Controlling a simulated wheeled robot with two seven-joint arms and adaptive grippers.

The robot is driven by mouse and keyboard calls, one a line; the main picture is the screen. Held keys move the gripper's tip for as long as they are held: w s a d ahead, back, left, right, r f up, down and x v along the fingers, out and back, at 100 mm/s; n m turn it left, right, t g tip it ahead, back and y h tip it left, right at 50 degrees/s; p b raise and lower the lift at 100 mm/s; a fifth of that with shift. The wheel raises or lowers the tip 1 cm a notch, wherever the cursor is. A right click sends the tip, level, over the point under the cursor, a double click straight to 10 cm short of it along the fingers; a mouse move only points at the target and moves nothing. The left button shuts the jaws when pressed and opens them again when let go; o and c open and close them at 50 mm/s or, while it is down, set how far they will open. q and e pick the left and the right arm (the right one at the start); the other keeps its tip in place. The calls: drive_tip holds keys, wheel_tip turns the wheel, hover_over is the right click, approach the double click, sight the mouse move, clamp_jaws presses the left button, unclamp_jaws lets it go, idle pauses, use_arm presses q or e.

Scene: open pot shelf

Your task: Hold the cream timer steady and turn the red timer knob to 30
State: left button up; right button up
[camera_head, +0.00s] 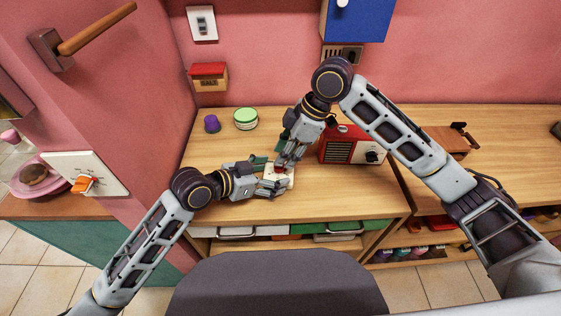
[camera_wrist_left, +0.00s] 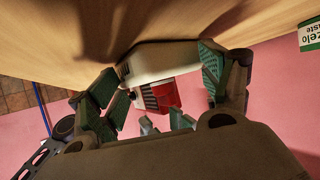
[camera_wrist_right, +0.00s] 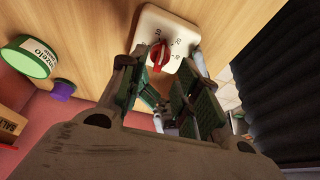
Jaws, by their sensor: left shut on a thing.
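The cream timer (camera_head: 287,182) lies on the wooden counter, mostly covered by my grippers in the head view. In the left wrist view its pale body (camera_wrist_left: 160,62) sits between the fingers of my left gripper (camera_wrist_left: 165,85), which is shut on it. In the right wrist view the timer's dial face (camera_wrist_right: 172,27) shows 10 and 20 marks and the red knob (camera_wrist_right: 157,57). My right gripper (camera_wrist_right: 165,85) comes from above with its fingers apart, one on each side of the knob. I cannot tell whether they touch it, nor the exact setting.
A red radio (camera_head: 345,147) stands just right of the grippers. A green-lidded tub (camera_head: 246,119) and a purple cup (camera_head: 212,124) stand at the back left. The counter's front left is clear.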

sight(278, 167)
drive_tip(key=shift+x, duration=2.1)
drive_tip(key=c, duration=0.7)
drive_tip(key=shift+m, duration=0.5)
drive_tip(key=shift+s+a+m+t, duration=0.15)
drive_tip(key=shift+m+t, duration=0.45)
drive_tip(key=shift+m, duration=0.6)
drive_tip(key=m, duration=0.2)
drive_tip(key=m+t+h, duration=0.1)
drive_tip(key=m, duration=0.1)
drive_tip(key=shift+s+f+t, duration=0.1)
drive_tip(key=shift+s+t, duration=0.05)
drive_tip(key=shift+t, duration=0.15)
drive_tip(key=m, duration=0.3)
drive_tip(key=shift+s+a+m+t+h, duration=0.1)
drive_tip(key=shift+a+m+t+h, duration=0.05)
drive_tip(key=shift+m+t+h, duration=0.55)
drive_tip(key=shift+m+h, duration=0.4)
drive_tip(key=shift+m, duration=1)
clamp_jaws()
